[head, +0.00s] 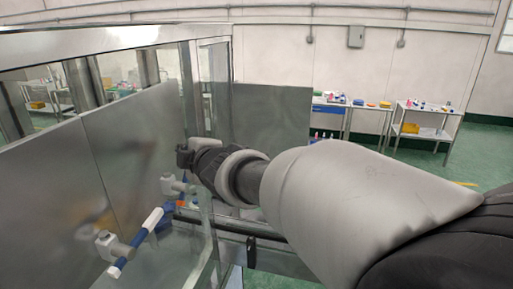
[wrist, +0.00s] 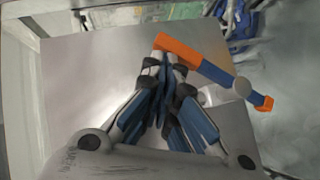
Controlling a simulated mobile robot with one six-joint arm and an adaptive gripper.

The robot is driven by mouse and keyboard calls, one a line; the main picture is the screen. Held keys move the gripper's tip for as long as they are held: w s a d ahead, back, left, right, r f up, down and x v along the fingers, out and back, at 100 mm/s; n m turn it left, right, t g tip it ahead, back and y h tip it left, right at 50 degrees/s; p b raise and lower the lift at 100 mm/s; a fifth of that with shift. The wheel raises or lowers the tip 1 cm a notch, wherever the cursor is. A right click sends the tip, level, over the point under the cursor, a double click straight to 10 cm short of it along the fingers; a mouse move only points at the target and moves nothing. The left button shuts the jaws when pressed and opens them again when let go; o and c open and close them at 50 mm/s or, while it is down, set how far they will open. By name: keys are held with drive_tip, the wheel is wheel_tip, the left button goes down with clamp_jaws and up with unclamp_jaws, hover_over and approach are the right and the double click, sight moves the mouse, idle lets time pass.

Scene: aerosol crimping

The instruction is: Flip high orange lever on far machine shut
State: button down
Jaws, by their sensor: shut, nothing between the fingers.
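In the wrist view an orange and blue lever (wrist: 218,72) runs diagonally from upper middle to right, past a round grey pivot. Its long orange end (wrist: 178,46) is right by my fingertips; I cannot tell if they touch. My gripper (wrist: 164,64) is shut and empty. In the head view my gripper (head: 184,156) is inside the glazed machine enclosure, seen past my arm. A small orange part (head: 174,205) shows below it, mostly hidden. A blue and white lever (head: 138,240) on a grey mount is nearer, at lower left.
A metal frame post (head: 190,95) and clear panels stand close to the arm. Grey panels (head: 120,140) line the enclosure's left side. Tables with bottles and yellow bins (head: 410,128) stand far off by the wall, with open green floor before them.

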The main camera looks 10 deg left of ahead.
drive_tip(key=shift+w+f, duration=0.3)
drive_tip(key=shift+w, duration=0.3)
drive_tip(key=shift+w+f, duration=0.25)
drive_tip(key=shift+w, duration=0.35)
drive_tip(key=shift+w+d+f+b, duration=0.15)
drive_tip(key=shift+w+f+b, duration=0.7)
drive_tip(key=shift+w+f, duration=0.95)
drive_tip(key=r+p, duration=0.2)
drive_tip(key=r, duration=0.1)
drive_tip(key=r+p, duration=0.1)
drive_tip(key=r, duration=0.1)
drive_tip(key=shift+s+a, duration=0.2)
drive_tip(key=shift+s, duration=0.05)
drive_tip(key=s+d+r+p, duration=0.1)
drive_tip(key=d+r+p, duration=0.3)
drive_tip(key=d+r, duration=0.2)
drive_tip(key=shift+d, duration=0.7)
